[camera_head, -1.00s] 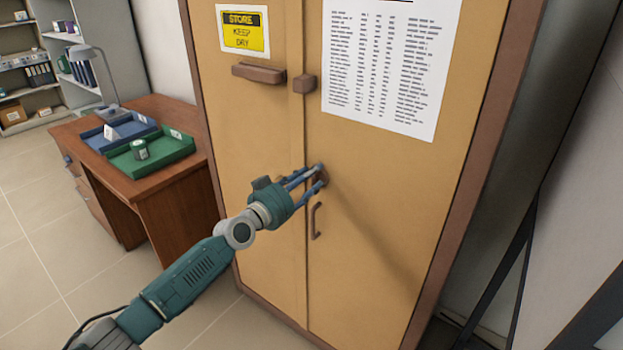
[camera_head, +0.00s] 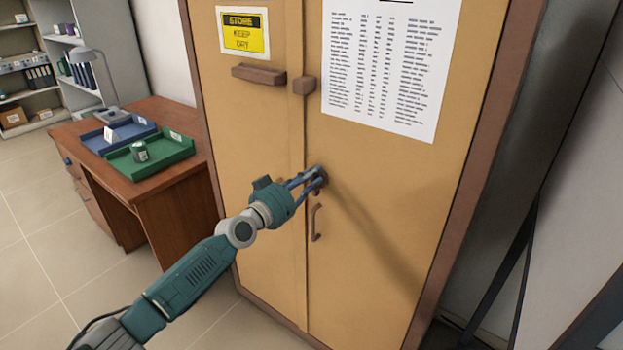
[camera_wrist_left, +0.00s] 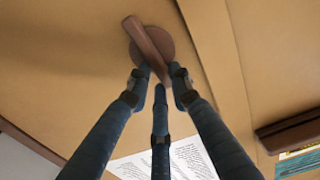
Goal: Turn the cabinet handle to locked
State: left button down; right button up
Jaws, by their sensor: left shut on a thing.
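The cabinet (camera_head: 375,215) is tan with a brown frame and two closed doors. Its turning handle (camera_wrist_left: 150,45) is a brown bar on a round brown plate, on the right-hand door. In the left wrist view the bar lies at a slant across the plate. My left gripper (camera_head: 316,177) reaches the handle from the left, and its fingers are shut on the bar's near end; the gripper also shows in the left wrist view (camera_wrist_left: 163,78). My right gripper is not in view.
A long brown bar (camera_head: 259,75) and a small block (camera_head: 304,85) are higher up. A wooden desk (camera_head: 165,205) with blue and green trays stands at the left. Dark slanted bars stand at the right.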

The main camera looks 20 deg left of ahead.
pick_arm(q)
jog(key=shift+w+a+f+n+b, duration=0.15)
jog(key=shift+a+f+n+b, duration=0.45)
jog(key=shift+n, duration=2.3)
jog(key=shift+w+a+f+n+b, duration=0.2)
jog(key=shift+a+n+b, duration=0.4)
jog(key=shift+n, duration=2.3)
jog(key=shift+w+a+f+n+b, duration=0.15)
jog(key=shift+a+f+n+b, duration=0.5)
jog(key=shift+n, duration=2.25)
jog(key=shift+d+r, duration=0.2)
jog(key=shift+d, duration=0.1)
jog(key=c, duration=1.5)
grip_release()
jog(key=shift+c, duration=0.2)
jog(key=v, duration=1.2)
jog(key=shift+f, duration=0.1)
